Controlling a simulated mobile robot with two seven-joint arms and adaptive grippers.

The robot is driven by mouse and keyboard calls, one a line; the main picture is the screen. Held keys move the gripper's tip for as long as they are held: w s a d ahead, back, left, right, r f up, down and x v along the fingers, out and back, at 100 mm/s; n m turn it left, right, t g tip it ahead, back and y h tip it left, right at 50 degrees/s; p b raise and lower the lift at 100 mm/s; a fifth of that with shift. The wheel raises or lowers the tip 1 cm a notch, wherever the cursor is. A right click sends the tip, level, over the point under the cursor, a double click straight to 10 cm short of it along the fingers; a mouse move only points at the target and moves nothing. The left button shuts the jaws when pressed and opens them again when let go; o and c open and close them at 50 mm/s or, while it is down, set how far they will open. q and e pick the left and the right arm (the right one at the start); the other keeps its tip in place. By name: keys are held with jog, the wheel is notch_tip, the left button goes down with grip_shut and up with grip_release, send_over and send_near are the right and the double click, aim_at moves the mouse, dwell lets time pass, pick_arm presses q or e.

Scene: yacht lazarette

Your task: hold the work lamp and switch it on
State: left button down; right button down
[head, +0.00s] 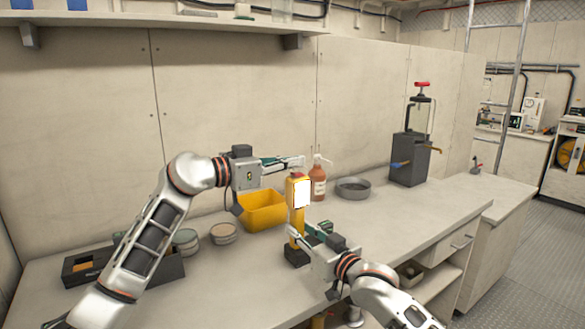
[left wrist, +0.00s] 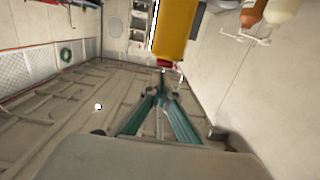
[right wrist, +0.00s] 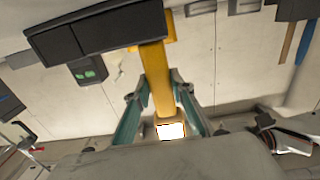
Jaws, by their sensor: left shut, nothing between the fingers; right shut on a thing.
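The work lamp (head: 294,213) is yellow, with a bright white panel, a red button on top and a black base. It stands upright at the front of the bench; I cannot tell whether its base touches the bench. My right gripper (head: 307,231) is shut on its yellow stem, below the panel. The stem shows between the fingers in the right wrist view (right wrist: 157,80). My left gripper (head: 302,162) is shut and empty, its fingertips just above the lamp's top. In the left wrist view the red button (left wrist: 168,65) is close to the fingertips. I cannot tell whether they touch.
A yellow bin (head: 262,212) stands behind the lamp to the left. An orange-brown pump bottle (head: 318,183) and a grey round dish (head: 353,187) stand behind it to the right. A dark grey box with a red-handled pump (head: 408,160) is farther right. Round tins (head: 223,234) stand left.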

aim_at(292, 175)
pick_arm(q)
jog(key=r, duration=0.3)
jog(key=shift+a, duration=0.2)
jog(key=s+a+r, duration=0.3)
jog(key=s+a, duration=0.2)
jog(key=a, duration=0.1)
jog(key=shift+a+r, duration=0.3)
jog(key=shift+r, duration=0.1)
pick_arm(e)
jog(key=c, duration=1.6)
grip_release()
jog(key=shift+c, duration=0.2)
